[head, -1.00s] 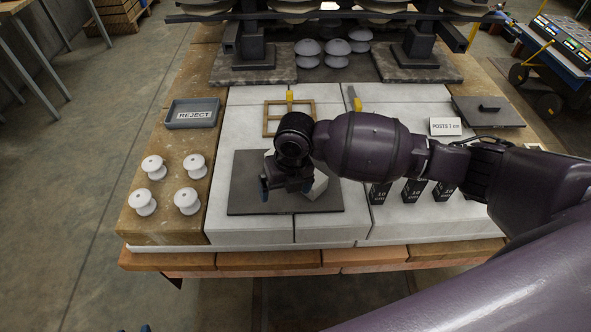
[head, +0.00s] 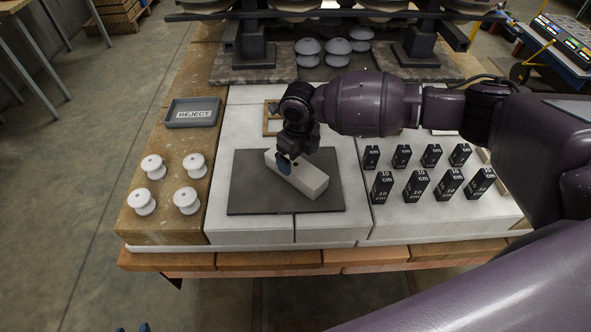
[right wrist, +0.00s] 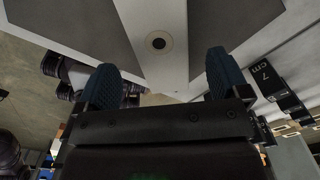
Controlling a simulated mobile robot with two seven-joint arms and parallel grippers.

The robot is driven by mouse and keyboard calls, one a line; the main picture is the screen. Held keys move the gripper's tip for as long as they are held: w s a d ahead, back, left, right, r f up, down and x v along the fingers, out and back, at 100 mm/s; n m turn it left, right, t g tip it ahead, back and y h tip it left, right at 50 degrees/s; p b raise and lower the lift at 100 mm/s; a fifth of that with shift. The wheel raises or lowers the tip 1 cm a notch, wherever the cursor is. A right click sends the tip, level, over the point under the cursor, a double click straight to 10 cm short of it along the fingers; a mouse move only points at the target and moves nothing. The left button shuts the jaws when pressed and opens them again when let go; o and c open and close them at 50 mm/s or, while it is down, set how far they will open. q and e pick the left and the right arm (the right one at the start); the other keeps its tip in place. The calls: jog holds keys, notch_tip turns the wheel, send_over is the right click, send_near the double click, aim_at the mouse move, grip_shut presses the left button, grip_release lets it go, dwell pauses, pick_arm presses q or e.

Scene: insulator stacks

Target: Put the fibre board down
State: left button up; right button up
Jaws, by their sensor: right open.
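A flat dark grey board (head: 250,192), which looks like the fibre board, lies flat on the white worktop. A pale rectangular block (head: 310,178) lies at a slant on it; in the right wrist view this pale block (right wrist: 155,75) shows a small round hole. My right gripper (head: 286,163) is at the block's far left end, and in the right wrist view its blue fingers (right wrist: 165,80) are apart with nothing held. The block lies between the finger lines there; I cannot tell whether they touch it. My left gripper is not in view.
Several black marked posts (head: 416,186) stand right of the board. White spools (head: 187,200) stand on the left, below a grey REJECT tray (head: 192,113). A wooden frame (head: 268,127) lies behind, partly hidden by my arm. Grey domed insulators (head: 308,52) stand at the back.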

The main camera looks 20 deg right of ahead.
aim_at(296, 167)
jog(key=shift+w+a+f, duration=0.1)
jog(key=shift+w+f, duration=0.05)
jog(key=shift+f, duration=0.75)
jog(key=shift+w+a+f, duration=0.1)
jog(key=shift+w+f, duration=0.05)
jog(key=shift+f, duration=0.8)
jog(key=shift+w+f, duration=0.15)
jog(key=shift+f, duration=0.75)
jog(key=c, duration=1.2)
